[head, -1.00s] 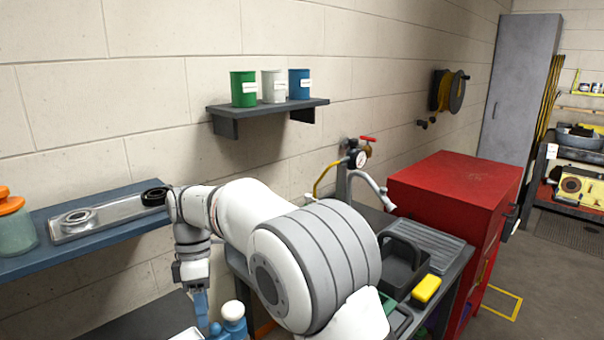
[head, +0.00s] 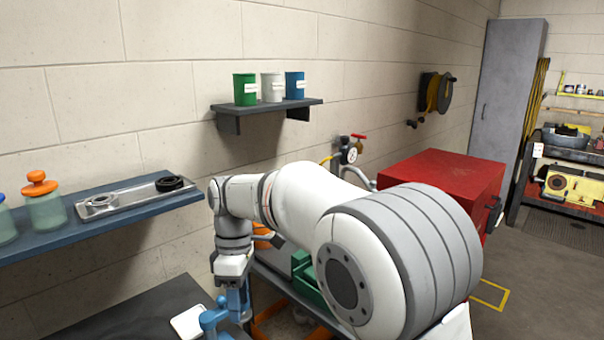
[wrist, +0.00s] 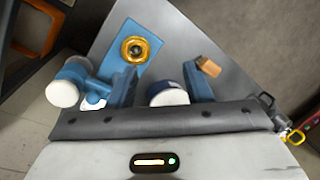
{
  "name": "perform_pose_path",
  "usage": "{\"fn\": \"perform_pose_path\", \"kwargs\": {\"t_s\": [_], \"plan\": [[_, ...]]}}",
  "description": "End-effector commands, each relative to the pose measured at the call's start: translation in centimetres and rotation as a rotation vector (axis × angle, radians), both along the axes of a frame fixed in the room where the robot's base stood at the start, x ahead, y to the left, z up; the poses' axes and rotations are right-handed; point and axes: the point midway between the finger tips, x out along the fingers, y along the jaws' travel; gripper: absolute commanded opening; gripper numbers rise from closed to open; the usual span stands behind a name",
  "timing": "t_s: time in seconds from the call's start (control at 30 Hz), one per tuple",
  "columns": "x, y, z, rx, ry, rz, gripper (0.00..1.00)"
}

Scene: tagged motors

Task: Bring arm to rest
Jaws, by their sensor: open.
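My gripper (head: 238,306) hangs low at the end of my bent white-and-grey arm, over the dark bench (head: 135,310) at the lower left of the head view. In the wrist view its two blue fingers (wrist: 162,82) are apart. A dark-blue piece with a white round end (wrist: 168,95) shows between them; I cannot tell whether it touches a finger. A blue piece with white ends (wrist: 72,84) lies left of the fingers. A blue plate with a gold ring (wrist: 135,50) is beyond them. In the head view blue parts crowd the gripper and partly hide it.
A blue wall shelf (head: 100,222) holds a metal tray (head: 130,202) and glass jars (head: 45,208) at left. A small shelf (head: 268,107) carries three tins. A red cabinet (head: 440,178) stands right, behind my arm. Open floor (head: 540,270) lies at far right.

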Motion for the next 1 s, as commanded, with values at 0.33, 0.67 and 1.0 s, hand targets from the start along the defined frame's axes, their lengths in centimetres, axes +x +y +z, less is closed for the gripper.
{"fn": "perform_pose_path", "kwargs": {"t_s": [0.33,0.67,1.0], "plan": [[-3.6,-13.2,2.0,-0.002,-0.162,-0.586,0.46],[-11.9,-24.2,-0.1,0.034,-0.326,-1.26,0.46],[-15.7,-27.5,-2.3,0.063,-0.388,-1.536,0.46]]}}
